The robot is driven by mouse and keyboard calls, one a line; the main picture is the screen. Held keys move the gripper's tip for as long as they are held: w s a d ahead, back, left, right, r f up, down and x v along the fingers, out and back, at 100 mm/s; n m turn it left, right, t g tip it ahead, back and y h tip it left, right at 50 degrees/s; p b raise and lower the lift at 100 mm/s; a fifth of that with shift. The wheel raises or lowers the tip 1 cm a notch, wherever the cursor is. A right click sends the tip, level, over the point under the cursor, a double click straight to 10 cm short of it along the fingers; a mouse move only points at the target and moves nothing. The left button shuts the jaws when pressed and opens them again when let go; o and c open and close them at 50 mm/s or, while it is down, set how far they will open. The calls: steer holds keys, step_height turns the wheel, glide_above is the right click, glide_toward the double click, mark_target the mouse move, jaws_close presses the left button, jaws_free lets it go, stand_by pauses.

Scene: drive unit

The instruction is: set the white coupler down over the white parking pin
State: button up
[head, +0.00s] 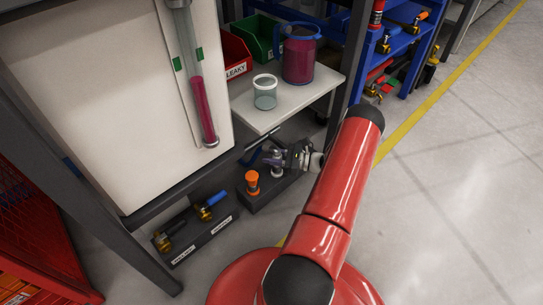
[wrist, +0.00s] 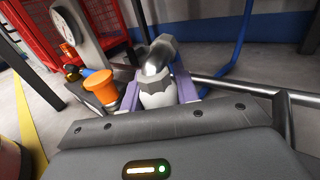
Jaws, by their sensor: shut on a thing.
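My gripper (wrist: 157,88) is shut on the white coupler (wrist: 156,98), a pale hex-sided body with a grey metal elbow on top. The purple fingers grip it from both sides in the wrist view. In the head view my gripper (head: 273,157) is over the right part of a dark block (head: 262,202) under the shelf. A whitish piece (head: 278,172) shows just below the fingers; I cannot tell whether it is the coupler's lower end or the white parking pin. The pin is not clearly seen, nor whether the coupler touches it.
An orange-topped fitting (head: 252,182) stands on the block close left of my gripper. A labelled block with a blue-handled brass fitting (head: 212,204) lies further left. The white shelf (head: 258,120) with a beaker and jug overhangs behind. A blue hose (wrist: 241,50) runs behind the coupler.

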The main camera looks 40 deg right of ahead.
steer(key=o, duration=1.2)
steer(key=shift+f, duration=0.1)
steer(key=v, duration=0.7)
steer(key=shift+s+d, duration=0.25)
steer(key=shift+s, duration=0.05)
steer(key=shift+s, duration=0.1)
